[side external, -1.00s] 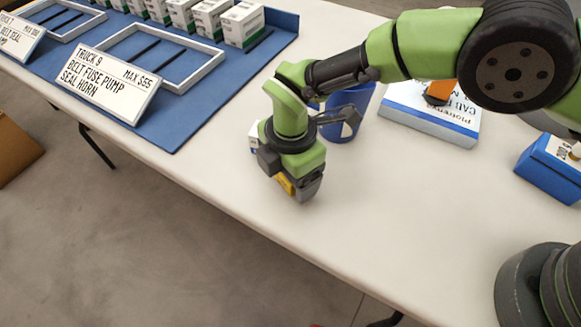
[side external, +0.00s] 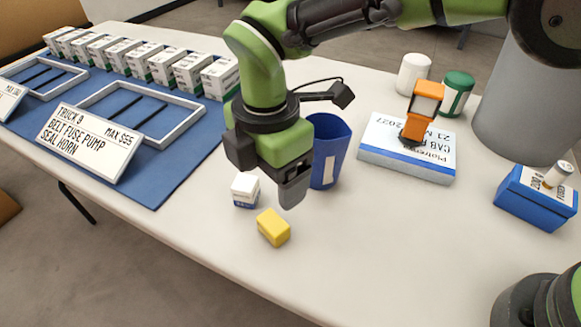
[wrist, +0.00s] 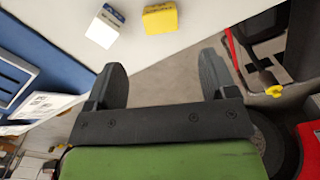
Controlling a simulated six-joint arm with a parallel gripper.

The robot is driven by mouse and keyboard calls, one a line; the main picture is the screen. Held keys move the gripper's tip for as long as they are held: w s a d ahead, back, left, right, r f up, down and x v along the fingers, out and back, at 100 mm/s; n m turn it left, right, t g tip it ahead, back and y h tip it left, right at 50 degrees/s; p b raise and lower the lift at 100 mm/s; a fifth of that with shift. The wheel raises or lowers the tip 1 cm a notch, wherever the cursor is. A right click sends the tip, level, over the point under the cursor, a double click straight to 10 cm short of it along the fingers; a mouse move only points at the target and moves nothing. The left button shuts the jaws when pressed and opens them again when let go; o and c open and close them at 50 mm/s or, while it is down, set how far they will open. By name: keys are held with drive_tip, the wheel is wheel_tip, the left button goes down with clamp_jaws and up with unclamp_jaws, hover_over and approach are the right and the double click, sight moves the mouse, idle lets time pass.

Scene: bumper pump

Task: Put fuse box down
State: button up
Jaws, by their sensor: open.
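The fuse box appears to be the small yellow box (side external: 273,228), which rests on the white table near its front edge. It also shows in the wrist view (wrist: 160,18), beyond my fingertips. My gripper (side external: 294,190) hangs just above and behind the yellow box, apart from it. In the wrist view my two fingers (wrist: 162,82) are spread with nothing between them. A small white and blue box (side external: 245,190) stands on the table to the left of the yellow box; it also shows in the wrist view (wrist: 105,26).
A blue cup (side external: 328,152) stands right behind my gripper. A blue mat (side external: 160,190) at left holds white frames, a sign (side external: 88,143) and a row of boxes (side external: 190,70). At right are a clipboard-like block (side external: 408,165) and a blue box (side external: 537,200).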

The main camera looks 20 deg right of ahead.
drive_tip(key=shift+r, duration=0.15)
drive_tip(key=s+d+r+m+t+y, duration=0.2)
drive_tip(key=d+r+m+t, duration=0.1)
drive_tip(key=d+r+m, duration=1.25)
drive_tip(key=s+d+r+m+t, duration=0.3)
drive_tip(key=s+d+m+t, duration=0.1)
drive_tip(key=s+d+m, duration=0.7)
drive_tip(key=s+d, duration=0.1)
drive_tip(key=s, duration=0.2)
